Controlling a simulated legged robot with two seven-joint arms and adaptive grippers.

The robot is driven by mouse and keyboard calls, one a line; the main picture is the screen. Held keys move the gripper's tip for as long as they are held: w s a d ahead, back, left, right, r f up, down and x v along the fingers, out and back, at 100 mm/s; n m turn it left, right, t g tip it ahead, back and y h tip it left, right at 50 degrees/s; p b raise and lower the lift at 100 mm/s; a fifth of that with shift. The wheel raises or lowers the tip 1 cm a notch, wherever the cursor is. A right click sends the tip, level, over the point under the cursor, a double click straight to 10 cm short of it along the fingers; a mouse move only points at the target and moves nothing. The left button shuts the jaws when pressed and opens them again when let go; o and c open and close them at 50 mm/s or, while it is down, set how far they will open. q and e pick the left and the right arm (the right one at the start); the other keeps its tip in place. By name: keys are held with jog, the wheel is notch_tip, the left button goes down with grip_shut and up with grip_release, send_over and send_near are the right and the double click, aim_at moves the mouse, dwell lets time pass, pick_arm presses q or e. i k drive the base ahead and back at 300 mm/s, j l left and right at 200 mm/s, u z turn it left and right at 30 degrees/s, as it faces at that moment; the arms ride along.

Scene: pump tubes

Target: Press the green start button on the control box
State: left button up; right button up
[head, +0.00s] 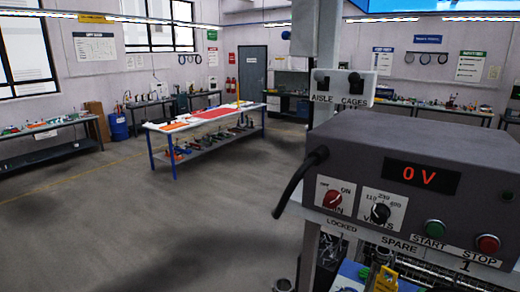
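The control box (365,150) is a dark grey box close at the right. Its red display (422,177) reads 0 V. The green start button (435,228) is on the lower front face, above a START label. The red stop button (487,244) is to its right, above a STOP label. A red OFF/ON switch (332,199) and a black volts knob (381,213) sit to the left of the start button. I cannot tell the red switch's setting. Neither of my grippers can be made out in the head view.
A post with an AISLE/CAGES switch plate (345,87) stands behind the box. Blue and yellow equipment (384,280) lies below it. A workbench (210,120) stands farther back. The floor at left is clear.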

aim_at(434, 230)
jog(key=z, duration=0.4)
jog(key=k+z, duration=0.15)
jog(key=z, duration=0.2)
jog(key=l+z, duration=0.1)
jog(key=z, duration=0.3)
jog(key=k+l, duration=0.05)
